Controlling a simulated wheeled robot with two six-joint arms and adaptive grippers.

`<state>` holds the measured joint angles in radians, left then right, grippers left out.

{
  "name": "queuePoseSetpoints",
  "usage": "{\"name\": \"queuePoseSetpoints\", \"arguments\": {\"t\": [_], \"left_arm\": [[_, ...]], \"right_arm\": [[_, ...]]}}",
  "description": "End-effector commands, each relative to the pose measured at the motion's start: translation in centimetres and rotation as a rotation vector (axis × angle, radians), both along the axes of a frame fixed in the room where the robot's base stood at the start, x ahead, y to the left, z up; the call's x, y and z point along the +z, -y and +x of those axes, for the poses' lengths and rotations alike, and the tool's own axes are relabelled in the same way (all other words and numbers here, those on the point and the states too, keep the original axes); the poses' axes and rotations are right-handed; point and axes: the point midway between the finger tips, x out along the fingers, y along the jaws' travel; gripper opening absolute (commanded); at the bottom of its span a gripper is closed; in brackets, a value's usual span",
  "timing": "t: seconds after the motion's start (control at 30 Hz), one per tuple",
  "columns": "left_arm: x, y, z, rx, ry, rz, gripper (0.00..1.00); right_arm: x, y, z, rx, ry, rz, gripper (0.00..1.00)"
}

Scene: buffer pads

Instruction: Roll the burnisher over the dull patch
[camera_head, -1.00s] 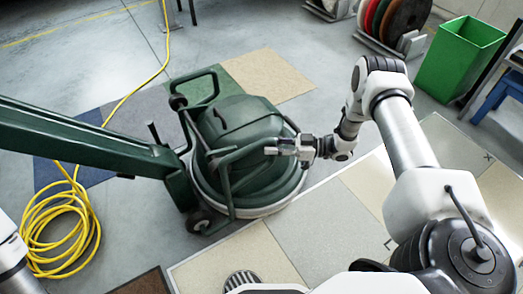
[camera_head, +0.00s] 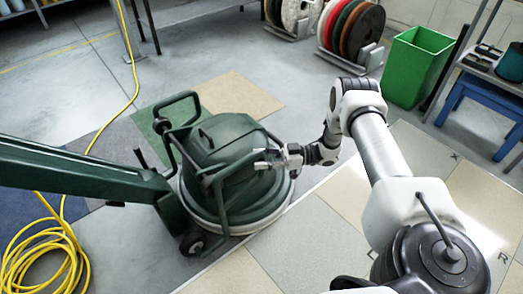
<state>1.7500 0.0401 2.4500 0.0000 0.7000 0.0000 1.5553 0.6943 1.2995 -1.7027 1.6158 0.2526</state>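The burnisher (camera_head: 222,140) is a dark green floor machine with a round base, a tubular frame and a long green arm to the left. It stands upright across the edge of the pale tiled floor. My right gripper (camera_head: 266,159) is at the right side of its tubular frame, with its fingers around a green bar, and looks shut on it. My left gripper is out of view. The pale floor tiles (camera_head: 310,235) at right carry a few dark marks and a glossy strip. I cannot clearly pick out the dull patch.
A yellow cable (camera_head: 50,250) lies coiled at left. Coloured floor samples (camera_head: 240,95) lie behind the burnisher. A green bin (camera_head: 415,68), a blue stool (camera_head: 480,105) and cable reels (camera_head: 350,28) stand at the back. The pale tiles right of the burnisher are clear.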

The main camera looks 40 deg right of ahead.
Motion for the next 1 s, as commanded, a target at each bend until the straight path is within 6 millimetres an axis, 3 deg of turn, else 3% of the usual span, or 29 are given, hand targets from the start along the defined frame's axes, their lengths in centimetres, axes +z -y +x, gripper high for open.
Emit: {"name": "queuePoseSetpoints", "arguments": {"t": [0.37,0.8,1.0], "left_arm": [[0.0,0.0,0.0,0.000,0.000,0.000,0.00],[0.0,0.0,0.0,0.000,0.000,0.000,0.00],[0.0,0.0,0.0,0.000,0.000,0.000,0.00]], "right_arm": [[0.0,0.7,-0.4,-0.002,-0.001,0.001,0.50],[-0.1,9.1,-5.6,-0.001,-0.002,-0.001,0.50],[0.0,10.2,-6.3,0.001,0.000,0.000,0.50]]}}
